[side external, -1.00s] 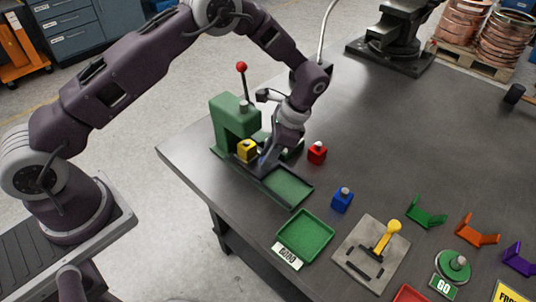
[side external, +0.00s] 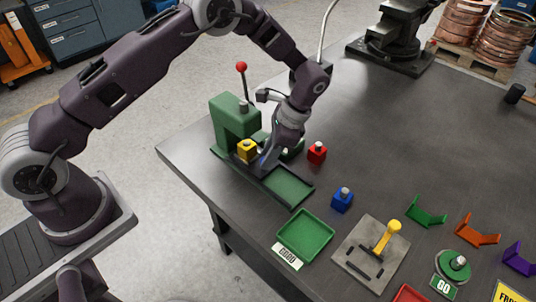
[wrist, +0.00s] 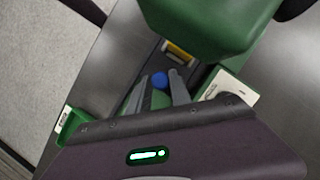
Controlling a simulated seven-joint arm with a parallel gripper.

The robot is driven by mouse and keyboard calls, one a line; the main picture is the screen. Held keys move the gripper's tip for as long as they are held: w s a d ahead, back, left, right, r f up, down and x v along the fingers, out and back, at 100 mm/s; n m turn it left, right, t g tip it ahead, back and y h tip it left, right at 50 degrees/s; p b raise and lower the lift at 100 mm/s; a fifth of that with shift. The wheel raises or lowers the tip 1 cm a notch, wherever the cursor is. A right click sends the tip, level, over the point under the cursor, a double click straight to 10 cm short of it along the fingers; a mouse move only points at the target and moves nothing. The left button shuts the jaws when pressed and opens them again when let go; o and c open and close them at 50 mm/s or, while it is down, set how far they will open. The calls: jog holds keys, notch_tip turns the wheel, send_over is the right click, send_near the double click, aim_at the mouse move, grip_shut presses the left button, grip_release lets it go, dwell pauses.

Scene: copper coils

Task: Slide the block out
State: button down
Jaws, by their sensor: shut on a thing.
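The yellow block (side external: 247,151) with a knob on top sits at the mouth of the green press (side external: 234,122). In the wrist view the yellow block (wrist: 177,52) is partly hidden under the press body (wrist: 212,22). My gripper (side external: 265,163) is low beside the block, over the slide track. In the wrist view my gripper (wrist: 162,82) has its fingers on either side of a round blue knob (wrist: 160,80), and is shut on it. The knob lies just in front of the yellow block. The green end of the track (side external: 288,187) is empty.
A red block (side external: 317,152) and a blue block (side external: 342,200) stand right of the track. A green tray (side external: 322,226) labelled GOOD lies in front. A plate with a yellow lever (side external: 388,236) is beside it. The press lever with a red ball (side external: 241,67) stands upright behind.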

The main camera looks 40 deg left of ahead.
jog(key=d, duration=1.2)
jog(key=shift+d+r, duration=0.1)
jog(key=shift+d, duration=0.2)
jog(key=c, duration=1.2)
grip_release()
jog(key=shift+d, duration=0.1)
jog(key=v, duration=0.7)
